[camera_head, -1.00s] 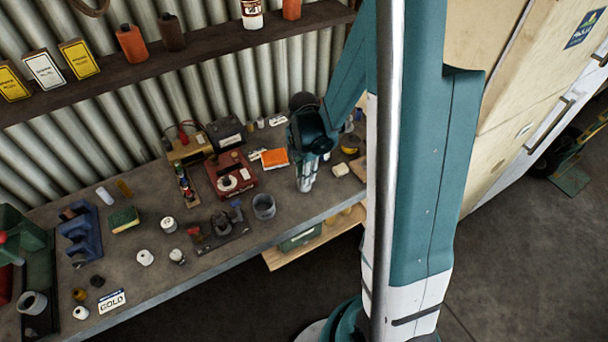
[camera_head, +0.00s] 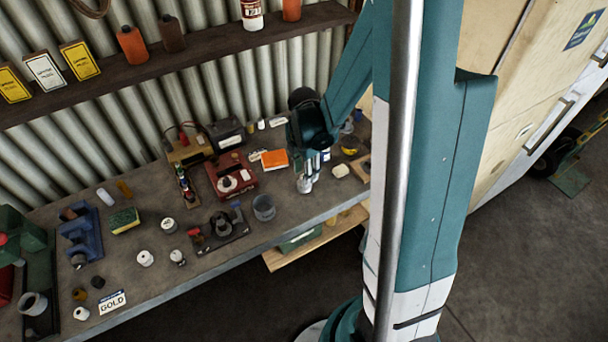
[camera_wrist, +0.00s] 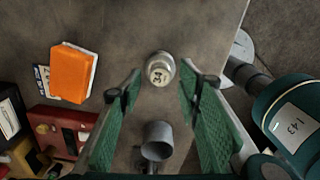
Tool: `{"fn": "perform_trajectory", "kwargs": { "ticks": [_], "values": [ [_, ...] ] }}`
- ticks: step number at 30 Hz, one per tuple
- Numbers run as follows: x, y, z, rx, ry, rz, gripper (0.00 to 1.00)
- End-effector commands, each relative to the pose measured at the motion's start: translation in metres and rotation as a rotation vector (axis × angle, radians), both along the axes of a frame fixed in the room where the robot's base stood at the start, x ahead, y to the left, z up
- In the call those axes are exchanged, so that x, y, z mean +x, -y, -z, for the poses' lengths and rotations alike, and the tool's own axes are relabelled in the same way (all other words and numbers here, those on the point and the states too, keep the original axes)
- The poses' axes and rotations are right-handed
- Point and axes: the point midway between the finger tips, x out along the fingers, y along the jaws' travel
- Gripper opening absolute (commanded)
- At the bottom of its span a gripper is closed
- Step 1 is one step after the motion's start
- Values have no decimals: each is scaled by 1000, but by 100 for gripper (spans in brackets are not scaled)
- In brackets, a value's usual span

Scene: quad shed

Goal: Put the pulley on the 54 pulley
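A pale grey, round pulley-like piece (camera_wrist: 159,71) stands on the bench in the wrist view. Its top carries a number that reads like 34 or 54. I cannot tell whether it is one pulley or two stacked. In the head view it is the pale piece (camera_head: 304,186) at the bench's front edge. My gripper (camera_wrist: 160,84) is open, its green-padded fingers spread either side of the piece in the picture, with nothing seen held. In the head view my gripper (camera_head: 314,168) is just above and right of the piece; contact is unclear.
An orange box (camera_head: 275,159) and a red box (camera_head: 231,173) lie behind. A pale block (camera_head: 340,171) lies to the right. Several small white pieces (camera_head: 145,258) stand farther left.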

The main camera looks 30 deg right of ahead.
Motion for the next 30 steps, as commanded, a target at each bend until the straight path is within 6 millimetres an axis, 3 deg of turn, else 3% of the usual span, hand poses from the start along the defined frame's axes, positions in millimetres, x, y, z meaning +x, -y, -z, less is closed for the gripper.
{"fn": "perform_trajectory", "kwargs": {
  "ticks": [30],
  "values": [
    [0, 0, -97, 0, 0, 0, 34]
  ]
}}
